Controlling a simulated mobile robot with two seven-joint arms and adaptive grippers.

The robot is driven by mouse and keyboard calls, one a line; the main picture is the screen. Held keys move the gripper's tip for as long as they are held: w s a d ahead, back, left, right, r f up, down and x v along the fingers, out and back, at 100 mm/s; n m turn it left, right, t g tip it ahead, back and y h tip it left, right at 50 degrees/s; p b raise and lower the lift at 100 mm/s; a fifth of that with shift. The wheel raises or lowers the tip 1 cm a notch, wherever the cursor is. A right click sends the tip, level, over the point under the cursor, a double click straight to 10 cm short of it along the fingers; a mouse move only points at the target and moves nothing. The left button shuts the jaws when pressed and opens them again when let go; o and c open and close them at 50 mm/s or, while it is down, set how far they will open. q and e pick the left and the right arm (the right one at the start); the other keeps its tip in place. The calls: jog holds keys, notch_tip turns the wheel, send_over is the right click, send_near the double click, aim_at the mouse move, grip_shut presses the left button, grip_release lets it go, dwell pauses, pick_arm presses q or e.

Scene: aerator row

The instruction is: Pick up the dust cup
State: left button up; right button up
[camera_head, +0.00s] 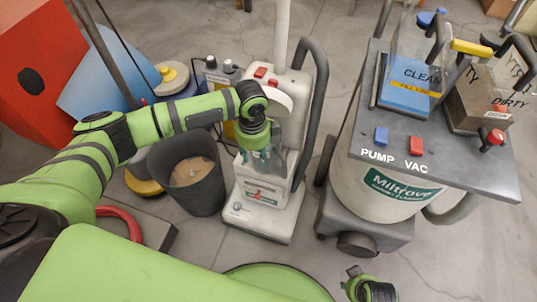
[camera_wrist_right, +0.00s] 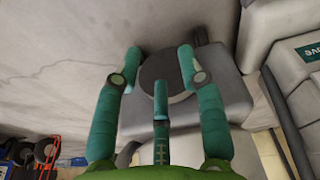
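The dust cup (camera_head: 294,134) looks like a clear, see-through container in the front of a light grey upright vacuum (camera_head: 265,213). My left gripper (camera_head: 262,160) is at the front of the vacuum, pointing down over the cup area, and hides part of the cup. Its teal fingers are small in the picture, so I cannot tell whether they touch or hold the cup. My right gripper (camera_head: 362,284) is low in the head view, away from the vacuum. In the right wrist view its teal fingers (camera_wrist_right: 160,68) are spread with nothing between them.
A grey Miltrave machine (camera_head: 385,195) with CLEAN and DIRTY tanks stands right of the vacuum; its round foot (camera_wrist_right: 166,76) lies beyond my right fingers. A dark bin (camera_head: 190,172) stands left of the vacuum. The vacuum's dark hose (camera_head: 318,100) arches along its right side.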

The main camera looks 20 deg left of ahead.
pick_arm(q)
jog(key=shift+f, duration=0.9)
pick_arm(e)
jog(key=shift+w+r, duration=0.3)
jog(key=shift+r, duration=0.25)
pick_arm(q)
jog(key=shift+c, duration=0.4)
grip_shut()
